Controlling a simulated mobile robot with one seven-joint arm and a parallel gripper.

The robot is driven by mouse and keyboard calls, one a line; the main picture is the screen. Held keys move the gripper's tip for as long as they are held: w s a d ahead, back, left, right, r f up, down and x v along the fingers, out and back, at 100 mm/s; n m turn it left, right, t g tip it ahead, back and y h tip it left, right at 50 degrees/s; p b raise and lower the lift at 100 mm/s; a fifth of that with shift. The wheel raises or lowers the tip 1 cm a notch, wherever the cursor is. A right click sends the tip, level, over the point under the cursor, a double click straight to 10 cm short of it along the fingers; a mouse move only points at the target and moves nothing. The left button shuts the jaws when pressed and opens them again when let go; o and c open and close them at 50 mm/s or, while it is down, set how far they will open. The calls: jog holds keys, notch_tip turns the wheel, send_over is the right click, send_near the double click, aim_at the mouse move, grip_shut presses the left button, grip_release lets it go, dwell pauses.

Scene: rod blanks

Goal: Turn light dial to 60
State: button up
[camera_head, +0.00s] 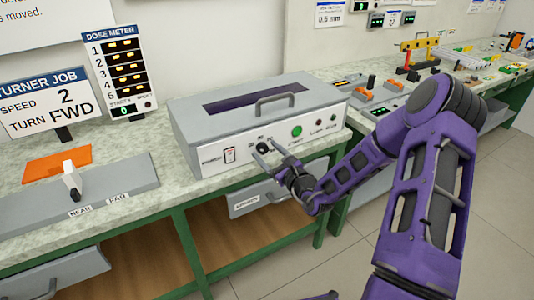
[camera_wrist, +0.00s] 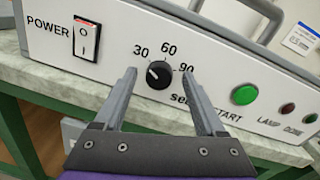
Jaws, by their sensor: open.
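The light dial (camera_wrist: 159,74) is a round black knob on the front of a grey box. Labels 30, 60 and 90 stand around it, and part of the word under 90 is hidden by a finger. Its white mark points up-left, toward 30. The dial also shows in the head view (camera_head: 263,147). My gripper (camera_wrist: 159,73) is open, with one finger on each side of the dial in the wrist view. I cannot tell whether the fingers touch it. In the head view, my gripper (camera_head: 273,162) is at the front of the box.
The grey box (camera_head: 190,137) has a handle on its lid, a power switch (camera_wrist: 86,39) left of the dial and a green button (camera_wrist: 244,95) right of it. A job sign (camera_head: 45,100) and a dose meter (camera_head: 120,70) stand to the left on the bench.

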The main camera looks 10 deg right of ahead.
jog(key=shift+w+a, duration=0.1)
jog(key=shift+w, duration=0.1)
grip_shut()
dwell(0.3)
